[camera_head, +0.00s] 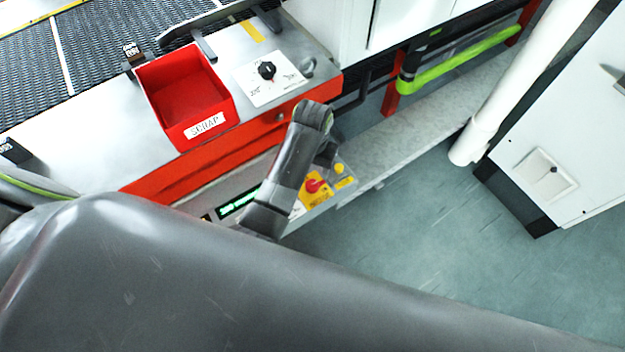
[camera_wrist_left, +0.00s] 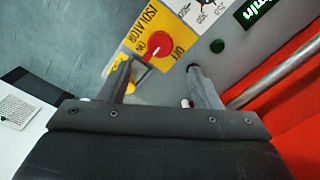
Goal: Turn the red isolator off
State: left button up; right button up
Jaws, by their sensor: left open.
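The red isolator knob (camera_head: 315,185) sits on a yellow plate (camera_head: 322,197) on the machine's front panel. In the left wrist view the red knob (camera_wrist_left: 159,45) is just beyond the fingertips, on its yellow plate (camera_wrist_left: 138,34) lettered ISOLATOR, ON and OFF. The knob's exact pointing is hard to read. My left gripper (camera_head: 327,156) is close to the panel beside the knob. In the left wrist view my left gripper (camera_wrist_left: 161,66) is open, its two fingers apart with nothing between them. The knob appears free of the fingers. My right gripper is not seen.
A red SCRAP bin (camera_head: 190,95) and a black dial (camera_head: 267,70) are on the machine top beside the mesh belt (camera_head: 100,40).

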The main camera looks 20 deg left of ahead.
aim_at(312, 184)
pick_arm(q)
notch_tip(312, 184, down, 7)
jog(key=shift+f, duration=0.8)
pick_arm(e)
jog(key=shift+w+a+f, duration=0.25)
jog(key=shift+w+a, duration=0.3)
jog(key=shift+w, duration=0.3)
pick_arm(q)
jog(key=c, duration=1)
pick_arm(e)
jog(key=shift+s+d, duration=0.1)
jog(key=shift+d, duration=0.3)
